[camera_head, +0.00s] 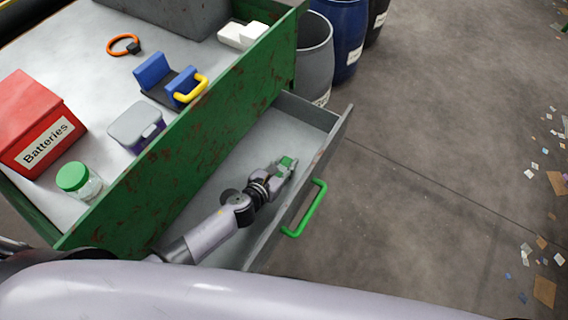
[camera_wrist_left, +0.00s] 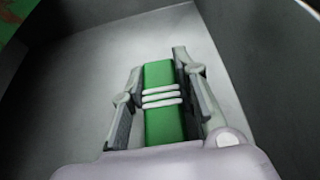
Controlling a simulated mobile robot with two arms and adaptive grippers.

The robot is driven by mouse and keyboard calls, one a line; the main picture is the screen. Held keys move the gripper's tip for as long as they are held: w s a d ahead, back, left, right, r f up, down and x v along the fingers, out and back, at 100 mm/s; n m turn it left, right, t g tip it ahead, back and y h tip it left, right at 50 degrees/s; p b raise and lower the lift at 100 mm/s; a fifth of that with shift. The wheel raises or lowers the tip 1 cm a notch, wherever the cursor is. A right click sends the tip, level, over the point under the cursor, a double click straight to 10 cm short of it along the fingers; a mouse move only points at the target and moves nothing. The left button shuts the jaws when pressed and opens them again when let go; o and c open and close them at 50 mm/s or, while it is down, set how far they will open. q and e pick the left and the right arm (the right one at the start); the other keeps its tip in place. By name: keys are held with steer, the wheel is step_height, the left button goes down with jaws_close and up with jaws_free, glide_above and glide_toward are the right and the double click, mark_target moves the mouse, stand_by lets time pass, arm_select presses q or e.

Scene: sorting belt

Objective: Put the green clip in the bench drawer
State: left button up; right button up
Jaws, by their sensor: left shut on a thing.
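The bench drawer (camera_head: 240,153) is pulled open on the right side of the green bench and has a green handle (camera_head: 306,207). My left gripper (camera_head: 284,168) is inside the open drawer, near its front wall. It is shut on the green clip (camera_head: 287,161). In the left wrist view the green clip (camera_wrist_left: 160,122) sits between both fingers of the left gripper (camera_wrist_left: 160,100), with pale bands across it. The grey drawer floor (camera_wrist_left: 75,95) lies beneath. I cannot tell whether the clip touches the floor. My right gripper is not in view.
On the bench top are a red Batteries box (camera_head: 37,122), a green-lidded jar (camera_head: 79,181), a grey-lidded container (camera_head: 137,125), a blue holder with a yellow handle (camera_head: 172,80) and an orange ring (camera_head: 123,45). Barrels (camera_head: 346,38) stand behind the drawer. Scraps litter the floor at right.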

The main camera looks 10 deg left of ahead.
arm_select(q)
steer(key=o, duration=1)
steer(key=shift+f, duration=0.15)
steer(key=shift+r+p, duration=0.35)
steer(key=shift+p, duration=0.05)
steer(key=v, duration=1.2)
steer(key=shift+a+f+p, duration=0.15)
steer(key=shift+f+p, duration=0.05)
steer(key=shift+p, duration=0.1)
